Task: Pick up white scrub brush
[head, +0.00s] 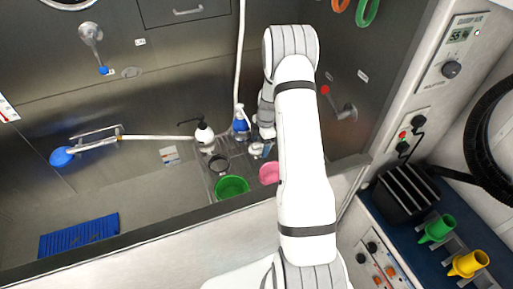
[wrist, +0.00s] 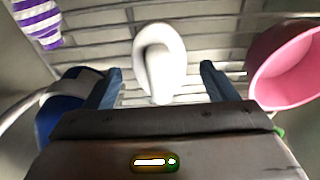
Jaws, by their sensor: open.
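A white rounded object with a grey hollow, which looks like the white scrub brush (wrist: 165,55), stands between and beyond my gripper's fingertips in the wrist view. My gripper (wrist: 160,82) is open, with one dark blue finger on each side of the brush and visible gaps to both. I cannot tell how deep the brush sits between the fingers. In the head view my gripper (head: 262,150) is low over the metal rack, partly behind my arm. I cannot make out the brush there.
A pink cup (wrist: 290,70) is close on the right, and a blue bottle (wrist: 62,105) close on the left. A purple-striped item (wrist: 38,20) is at upper left. On the rack (head: 212,171) stand a green cup (head: 232,187) and a white pump bottle (head: 204,133).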

